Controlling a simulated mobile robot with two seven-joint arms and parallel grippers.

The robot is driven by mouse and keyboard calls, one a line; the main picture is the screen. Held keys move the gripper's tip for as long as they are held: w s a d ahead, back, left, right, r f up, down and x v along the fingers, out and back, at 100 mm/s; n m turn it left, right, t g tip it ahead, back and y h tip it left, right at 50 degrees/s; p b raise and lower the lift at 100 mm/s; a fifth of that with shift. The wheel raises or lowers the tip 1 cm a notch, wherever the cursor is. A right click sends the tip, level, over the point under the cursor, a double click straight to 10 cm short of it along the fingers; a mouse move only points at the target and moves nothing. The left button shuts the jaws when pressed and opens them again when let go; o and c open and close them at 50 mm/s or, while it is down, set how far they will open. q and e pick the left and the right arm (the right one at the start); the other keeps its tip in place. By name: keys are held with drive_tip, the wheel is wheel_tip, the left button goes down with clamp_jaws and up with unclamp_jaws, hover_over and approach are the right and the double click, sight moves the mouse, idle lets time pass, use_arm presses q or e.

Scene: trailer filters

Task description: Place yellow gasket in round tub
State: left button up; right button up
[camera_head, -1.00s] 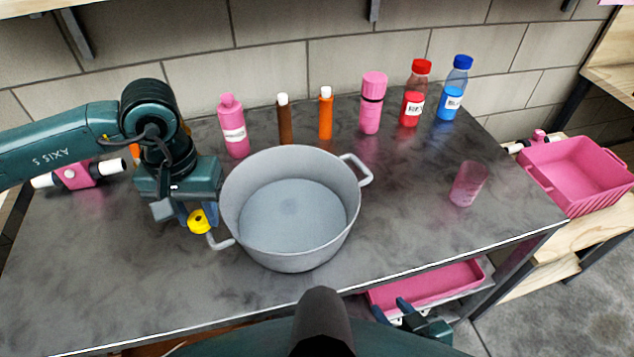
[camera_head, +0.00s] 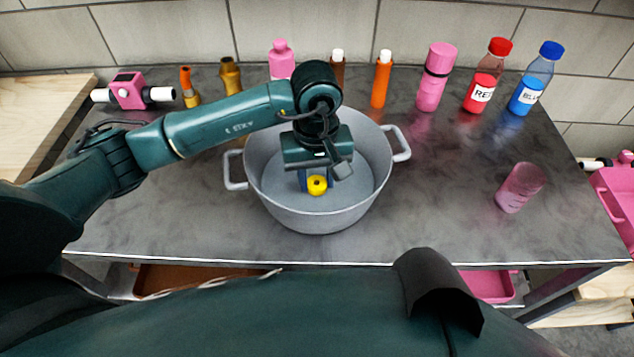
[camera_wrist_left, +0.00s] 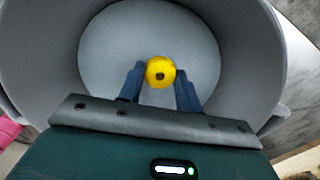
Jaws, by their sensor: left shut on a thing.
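The yellow gasket (camera_head: 317,185) is a small yellow ring with a dark hole. My left gripper (camera_head: 316,178) is shut on it, over the inside of the round tub (camera_head: 281,206). The tub is a grey pot with two side handles, standing on the dark table. In the left wrist view the gasket (camera_wrist_left: 160,72) sits between the blue fingertips of the left gripper (camera_wrist_left: 160,80), with the floor of the tub (camera_wrist_left: 110,40) behind it. The gasket looks above the tub floor, but its exact height is unclear. My right gripper is not in view.
Several bottles stand behind the tub, among them a pink flask (camera_head: 436,78), a red bottle (camera_head: 487,78) and a blue bottle (camera_head: 537,80). A pink translucent cup (camera_head: 520,187) stands to the right. A pink and white part (camera_head: 131,92) lies back left. The table front is clear.

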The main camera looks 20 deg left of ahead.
sight(317, 183)
use_arm(q)
wheel_tip(317, 183, down, 4)
drive_tip(key=shift+r, duration=0.1)
drive_tip(key=shift+f, duration=0.3)
drive_tip(key=o, duration=1)
drive_tip(key=shift+c, duration=0.2)
drive_tip(key=shift+r, duration=0.15)
